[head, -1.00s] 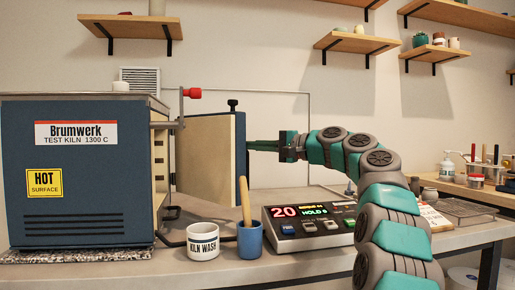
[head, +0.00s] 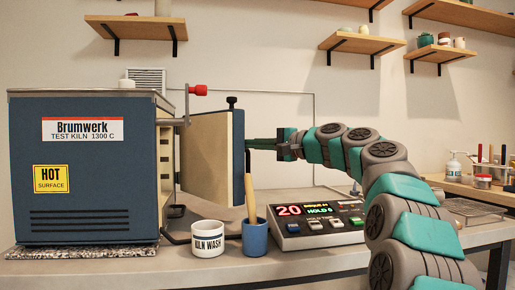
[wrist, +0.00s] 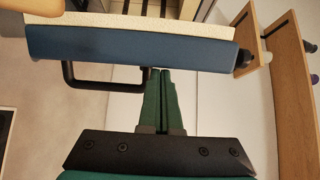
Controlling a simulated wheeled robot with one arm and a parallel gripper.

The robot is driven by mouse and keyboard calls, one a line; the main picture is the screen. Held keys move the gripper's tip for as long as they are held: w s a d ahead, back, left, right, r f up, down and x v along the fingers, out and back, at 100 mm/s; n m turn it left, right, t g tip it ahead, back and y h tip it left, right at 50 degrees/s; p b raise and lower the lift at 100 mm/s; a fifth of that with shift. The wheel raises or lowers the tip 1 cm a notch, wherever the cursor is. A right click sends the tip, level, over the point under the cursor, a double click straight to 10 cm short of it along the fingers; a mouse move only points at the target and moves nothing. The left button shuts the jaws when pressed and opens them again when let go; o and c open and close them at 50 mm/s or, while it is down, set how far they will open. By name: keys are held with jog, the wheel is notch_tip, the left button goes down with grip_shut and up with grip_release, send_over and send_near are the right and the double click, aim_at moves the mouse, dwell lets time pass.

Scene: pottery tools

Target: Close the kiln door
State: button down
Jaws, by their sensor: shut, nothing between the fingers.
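The kiln (head: 85,165) is a blue box at the left, with its opening facing right. Its door (head: 205,157) stands open, with the pale inner lining and a strip of the blue outer face showing. The door also shows in the wrist view (wrist: 130,48), blue with a pale edge. A black bar handle (wrist: 100,87) sticks out from its outer face. My gripper (head: 250,144) is shut and empty at the outer side of the door. In the wrist view its green fingertips (wrist: 160,72) are at the blue face, just right of the handle; contact is hard to tell.
A white KILN WASH mug (head: 208,240) and a blue cup (head: 254,238) with a wooden stick stand in front of the door. A controller box (head: 315,225) sits below my arm. A red-knobbed latch (head: 198,90) is at the kiln's upper edge.

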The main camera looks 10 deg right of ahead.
aim_at(238, 144)
jog(key=shift+s+a+m+t+h+b, duration=0.5)
jog(key=shift+s+a+h, duration=0.1)
jog(key=shift+s+a, duration=0.55)
jog(key=shift+s+a+h, duration=0.1)
jog(key=shift+a+h, duration=0.2)
jog(key=s+a+m+t+h+p, duration=0.3)
jog(key=s+a+m+h+p, duration=0.1)
jog(key=a, duration=0.8)
jog(key=shift+s+a+h+p, duration=0.3)
jog(key=shift+s+a+h, duration=0.1)
jog(key=shift+s, duration=0.45)
